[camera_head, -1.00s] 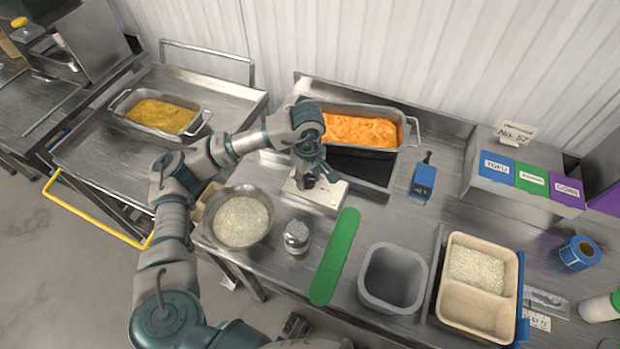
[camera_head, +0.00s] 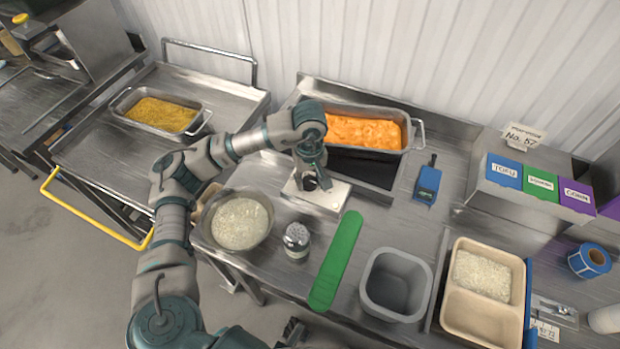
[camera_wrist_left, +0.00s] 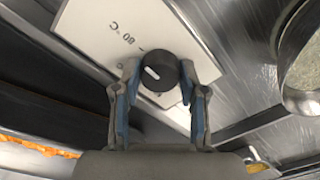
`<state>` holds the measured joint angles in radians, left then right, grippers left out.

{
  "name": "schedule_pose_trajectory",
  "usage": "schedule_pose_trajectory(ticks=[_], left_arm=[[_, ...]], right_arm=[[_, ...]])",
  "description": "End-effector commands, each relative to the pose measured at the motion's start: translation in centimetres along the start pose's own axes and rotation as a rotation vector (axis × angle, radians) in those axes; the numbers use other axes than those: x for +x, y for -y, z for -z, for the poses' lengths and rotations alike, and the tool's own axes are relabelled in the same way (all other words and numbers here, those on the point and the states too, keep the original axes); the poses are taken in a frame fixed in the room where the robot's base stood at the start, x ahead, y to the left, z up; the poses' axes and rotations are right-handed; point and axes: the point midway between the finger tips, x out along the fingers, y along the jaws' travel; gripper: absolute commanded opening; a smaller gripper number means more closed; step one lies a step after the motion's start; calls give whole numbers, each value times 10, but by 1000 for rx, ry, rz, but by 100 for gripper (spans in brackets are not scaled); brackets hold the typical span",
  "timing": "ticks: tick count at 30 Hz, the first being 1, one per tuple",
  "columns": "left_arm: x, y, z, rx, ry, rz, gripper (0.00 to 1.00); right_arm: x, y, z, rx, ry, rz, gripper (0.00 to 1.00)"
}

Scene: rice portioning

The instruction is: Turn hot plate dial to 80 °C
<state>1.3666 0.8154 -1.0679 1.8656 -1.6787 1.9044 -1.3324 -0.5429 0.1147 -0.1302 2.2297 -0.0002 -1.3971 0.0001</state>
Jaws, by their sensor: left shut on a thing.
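The hot plate's pale control panel (camera_head: 330,197) sits at the front of the hot plate, below the orange food pan. Its black round dial (camera_wrist_left: 159,72) has a short white mark that points up and left in the left wrist view. An "80 °C" label (camera_wrist_left: 120,35) is printed up and left of the dial; the mark appears to point to the left of that label's tick. My left gripper (camera_head: 313,180) is over the panel. In the left wrist view its two fingers (camera_wrist_left: 158,70) are shut on the dial from both sides. My right gripper is not in view.
A metal bowl of rice (camera_head: 241,222), a shaker (camera_head: 297,238) and a green strip (camera_head: 336,262) lie in front of the panel. The orange food pan (camera_head: 414,134) stands behind it. A blue device (camera_head: 427,183) and a grey bin (camera_head: 396,283) are to the right.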

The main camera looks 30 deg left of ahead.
Motion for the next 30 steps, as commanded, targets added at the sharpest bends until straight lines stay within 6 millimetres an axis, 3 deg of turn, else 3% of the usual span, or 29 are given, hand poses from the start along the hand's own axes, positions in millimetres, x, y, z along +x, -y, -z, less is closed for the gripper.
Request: schedule_pose_trajectory(ticks=[1,2,4,5,17,30], left_arm=[[-3,-1,3,-5,-7,-9,7],[-3,-1,3,-5,-8,-9,47],[-3,-1,2,-5,-7,-8,64],[-2,-1,2,-5,-6,-7,67],[-10,-1,1,-2,-4,-6,67],[-100,0,3,-4,-6,-7,67]], right_arm=[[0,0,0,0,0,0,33],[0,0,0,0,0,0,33],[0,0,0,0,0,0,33],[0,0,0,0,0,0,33],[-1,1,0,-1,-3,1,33],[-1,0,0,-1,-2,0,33]])
